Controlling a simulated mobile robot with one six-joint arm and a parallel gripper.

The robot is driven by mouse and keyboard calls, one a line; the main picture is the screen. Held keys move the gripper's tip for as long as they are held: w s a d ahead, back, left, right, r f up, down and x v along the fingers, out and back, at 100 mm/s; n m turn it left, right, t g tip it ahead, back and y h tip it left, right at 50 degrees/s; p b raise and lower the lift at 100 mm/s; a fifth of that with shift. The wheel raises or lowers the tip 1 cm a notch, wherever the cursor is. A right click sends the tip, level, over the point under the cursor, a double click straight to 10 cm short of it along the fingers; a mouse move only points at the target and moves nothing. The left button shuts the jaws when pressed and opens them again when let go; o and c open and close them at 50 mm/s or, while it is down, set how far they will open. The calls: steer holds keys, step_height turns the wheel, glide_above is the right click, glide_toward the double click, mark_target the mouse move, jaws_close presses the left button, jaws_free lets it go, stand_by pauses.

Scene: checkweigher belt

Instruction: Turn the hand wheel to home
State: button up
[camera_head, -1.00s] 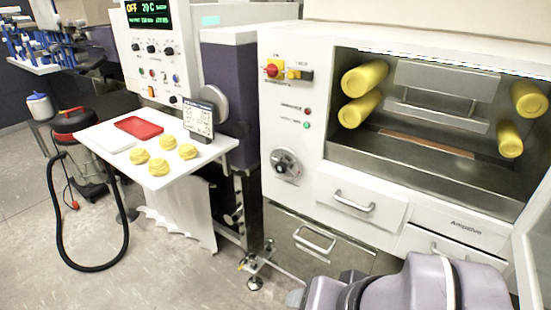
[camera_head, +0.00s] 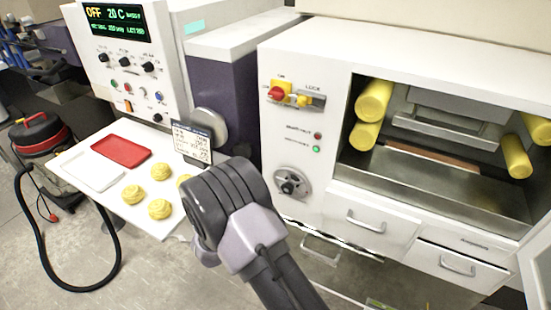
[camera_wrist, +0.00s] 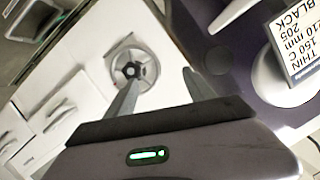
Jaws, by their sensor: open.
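The hand wheel (camera_head: 291,184), a round silver plate with a dark lobed hub, is on the white front panel of the machine, left of its drawers. It also shows in the wrist view (camera_wrist: 132,69), left of centre, with the hub clear. My gripper (camera_wrist: 160,77) is open and empty, its two fingers apart and pointing toward the panel. The left fingertip overlaps the wheel's lower edge in the picture; the right fingertip is off to its right. I see no contact. In the head view my arm is left of the wheel and its fingers are hidden.
A red switch (camera_head: 277,93) and a small green lamp (camera_head: 316,149) are above the wheel. Drawers (camera_head: 368,221) with bar handles are to its right. A white table (camera_head: 125,198) with a red tray (camera_head: 121,150), yellow rolls and a sign (camera_head: 192,143) is at left.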

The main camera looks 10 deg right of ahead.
steer(key=s+d+f+n+t+h+p, duration=0.1)
steer(key=s+f+n+t+h+p, duration=0.1)
steer(key=s+f+h, duration=0.35)
steer(key=y+b, duration=0.2)
steer(key=b, duration=0.1)
glide_toward(286, 190)
steer(key=shift+n, duration=0.3)
steer(key=x, duration=0.8)
steer(key=shift+w+d, duration=0.15)
steer(key=shift+f, duration=0.1)
jaws_close()
